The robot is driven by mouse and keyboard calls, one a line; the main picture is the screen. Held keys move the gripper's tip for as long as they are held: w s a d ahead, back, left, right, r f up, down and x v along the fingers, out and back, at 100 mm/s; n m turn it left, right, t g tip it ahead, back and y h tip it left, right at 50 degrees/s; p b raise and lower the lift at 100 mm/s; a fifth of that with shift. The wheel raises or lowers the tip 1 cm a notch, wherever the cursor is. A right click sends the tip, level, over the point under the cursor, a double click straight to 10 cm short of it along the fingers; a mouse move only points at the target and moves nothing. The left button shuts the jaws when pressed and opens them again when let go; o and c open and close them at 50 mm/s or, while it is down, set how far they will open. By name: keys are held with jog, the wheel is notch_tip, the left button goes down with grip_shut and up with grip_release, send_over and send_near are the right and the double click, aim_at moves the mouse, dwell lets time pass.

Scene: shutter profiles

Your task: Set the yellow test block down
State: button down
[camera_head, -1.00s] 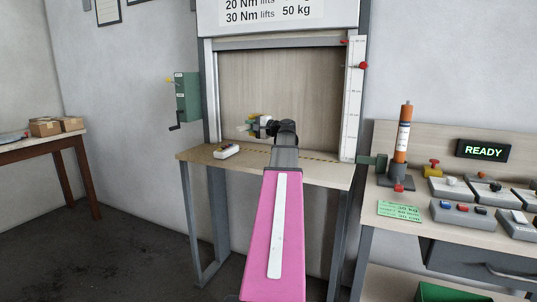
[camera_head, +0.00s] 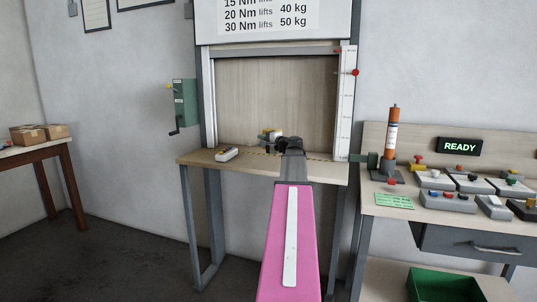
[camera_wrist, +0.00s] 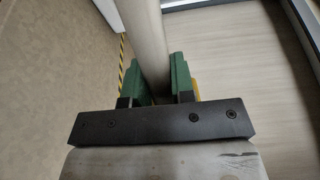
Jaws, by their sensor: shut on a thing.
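My gripper (camera_head: 272,141) is at the front of the shutter opening, low over the counter (camera_head: 200,160). A small yellow patch of the yellow test block (camera_head: 266,134) shows at its fingers, beside grey and pale parts. In the wrist view the green fingers of my gripper (camera_wrist: 157,82) are closed in around a pale rounded bar (camera_wrist: 150,40). A yellow sliver of the block (camera_wrist: 196,90) shows beside the right finger; the rest is hidden. I cannot tell whether the block touches the counter.
A pale handset (camera_head: 227,154) lies on the counter to the left. A yellow-black striped line (camera_wrist: 123,50) crosses the counter. A red-marked scale (camera_head: 346,100) stands at the right of the opening.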

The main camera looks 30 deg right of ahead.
jog(key=shift+w+d+f, duration=0.1)
jog(key=shift+d+f, duration=0.45)
jog(key=shift+f, duration=0.45)
jog(key=shift+d+f, duration=0.5)
jog(key=shift+f, duration=0.45)
jog(key=shift+w+d+f, duration=0.1)
jog(key=shift+d+f, duration=0.45)
jog(key=shift+f, duration=0.45)
jog(key=shift+f, duration=0.15)
jog(key=c, duration=1)
grip_release()
jog(key=shift+o, duration=0.2)
jog(key=shift+s, duration=0.25)
jog(key=v, duration=1.1)
jog(key=shift+s+d, duration=0.25)
